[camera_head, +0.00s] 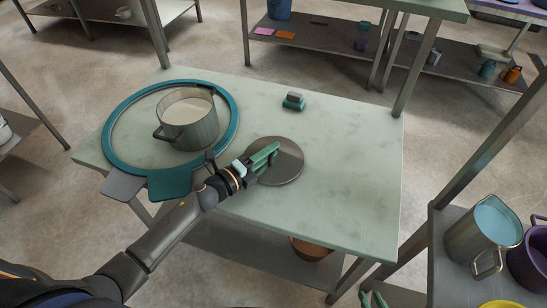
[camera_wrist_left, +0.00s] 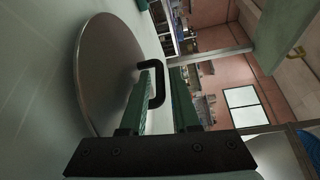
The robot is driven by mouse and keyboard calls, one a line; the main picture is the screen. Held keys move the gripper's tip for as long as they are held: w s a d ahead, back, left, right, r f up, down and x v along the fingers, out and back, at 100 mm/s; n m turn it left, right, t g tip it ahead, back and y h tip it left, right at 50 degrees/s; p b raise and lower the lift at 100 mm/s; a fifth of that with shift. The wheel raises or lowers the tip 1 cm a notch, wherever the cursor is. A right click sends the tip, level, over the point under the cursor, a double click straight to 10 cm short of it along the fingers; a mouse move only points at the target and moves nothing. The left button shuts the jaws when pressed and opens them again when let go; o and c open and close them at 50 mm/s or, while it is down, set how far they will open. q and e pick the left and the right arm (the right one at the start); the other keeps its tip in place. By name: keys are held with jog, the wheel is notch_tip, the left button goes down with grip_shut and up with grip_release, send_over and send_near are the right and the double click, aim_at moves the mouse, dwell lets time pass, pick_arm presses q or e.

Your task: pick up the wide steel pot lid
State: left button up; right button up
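The wide steel pot lid (camera_head: 287,165) lies flat on the pale green table. Its round disc (camera_wrist_left: 108,75) and black loop handle (camera_wrist_left: 157,82) show in the left wrist view. My left gripper (camera_head: 266,156) is over the lid, hiding the handle in the head view. In the wrist view its green fingers (camera_wrist_left: 160,100) are apart, with the handle's outer bar in the gap between them. I see no clear grip on it. My right gripper (camera_head: 373,299) shows only its green fingertips at the bottom edge of the head view; they look apart and empty.
A steel pot (camera_head: 188,134) of pale liquid stands inside a teal ring (camera_head: 113,110) left of the lid. A small green-and-grey block (camera_head: 293,101) lies behind the lid. A steel jug (camera_head: 464,240) and purple pot (camera_head: 538,255) stand at right. The table's right part is clear.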

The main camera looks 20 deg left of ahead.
pick_arm(q)
grip_shut()
dwell(1.4)
